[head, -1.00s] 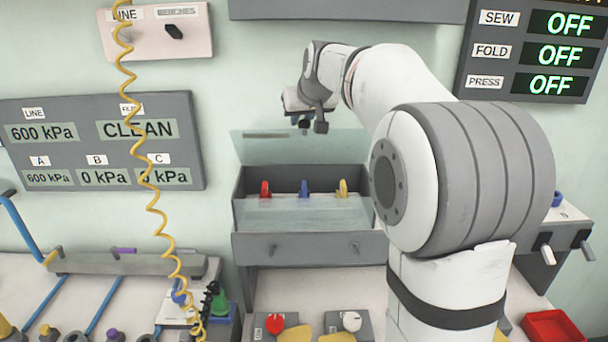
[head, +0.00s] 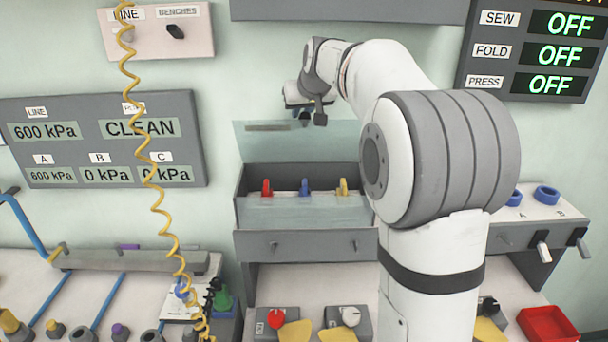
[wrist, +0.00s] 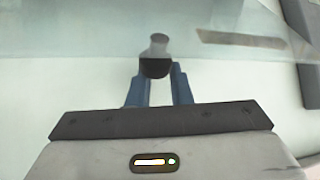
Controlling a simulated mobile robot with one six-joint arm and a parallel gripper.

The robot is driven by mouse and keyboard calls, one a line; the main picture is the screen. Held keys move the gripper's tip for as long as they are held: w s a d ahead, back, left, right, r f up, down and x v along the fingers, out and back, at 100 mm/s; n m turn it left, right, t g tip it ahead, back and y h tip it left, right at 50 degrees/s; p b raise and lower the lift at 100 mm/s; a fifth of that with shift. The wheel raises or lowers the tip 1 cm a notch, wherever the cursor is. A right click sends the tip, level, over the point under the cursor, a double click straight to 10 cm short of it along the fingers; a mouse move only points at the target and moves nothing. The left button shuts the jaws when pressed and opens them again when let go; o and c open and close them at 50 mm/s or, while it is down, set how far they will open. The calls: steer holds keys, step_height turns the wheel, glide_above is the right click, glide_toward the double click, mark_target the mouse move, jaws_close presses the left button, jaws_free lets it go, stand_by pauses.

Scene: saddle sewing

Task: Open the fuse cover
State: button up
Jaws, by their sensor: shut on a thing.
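The fuse cover (head: 340,139) is a clear panel standing raised at the back of the grey fuse box (head: 300,244). It also spans the top of the wrist view (wrist: 90,40). My gripper (head: 305,118) is at the cover's upper edge. In the wrist view its blue fingers (wrist: 156,82) are shut on a dark round knob (wrist: 154,66) at the cover's edge. In the head view the knob is hard to make out behind my gripper. A red fuse (head: 266,187), a blue fuse (head: 305,187) and a yellow fuse (head: 343,187) stand in the uncovered box.
A coiled yellow hose (head: 155,190) hangs left of the box. A pressure panel (head: 100,150) and a dark status board (head: 480,65) are on the wall. Below are a red knob (head: 277,318) and a white knob (head: 350,316). A red tray (head: 548,325) lies at the lower right.

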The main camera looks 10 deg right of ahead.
steer(key=shift+d, duration=0.25)
steer(key=shift+w+d+r+p, duration=0.1)
steer(key=shift+w+r+p, duration=0.05)
steer(key=shift+w+p, duration=0.35)
steer(key=shift+w+d+r+p, duration=0.1)
steer(key=shift+w+p, duration=0.25)
steer(key=shift+w, duration=0.15)
steer(key=shift+r, duration=0.15)
